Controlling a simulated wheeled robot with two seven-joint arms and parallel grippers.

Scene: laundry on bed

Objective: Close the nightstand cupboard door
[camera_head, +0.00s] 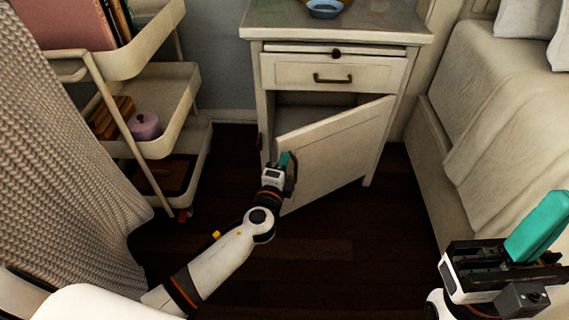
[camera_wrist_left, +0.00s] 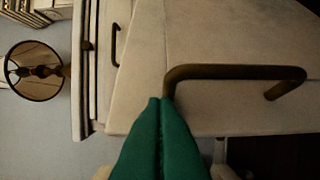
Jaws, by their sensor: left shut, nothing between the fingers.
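The nightstand (camera_head: 330,110) stands at the back centre. Its pale cupboard door (camera_head: 335,150) is partly open, with the free left edge swung out toward me and the right edge at the cabinet. My left gripper (camera_head: 285,160) is at the free edge, beside the dark door handle (camera_head: 292,173). In the left wrist view, its green fingers (camera_wrist_left: 160,103) are shut and empty, with the tips close to one end of the handle (camera_wrist_left: 235,72); I cannot tell whether they touch. My right gripper (camera_head: 540,225) is at the lower right, away from the door; its opening is unclear.
A shelf cart (camera_head: 165,100) stands left of the nightstand and the bed (camera_head: 510,100) stands at the right. A closed drawer (camera_head: 335,73) is above the door. A blue bowl (camera_head: 325,10) is on top. The dark floor before the door is clear.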

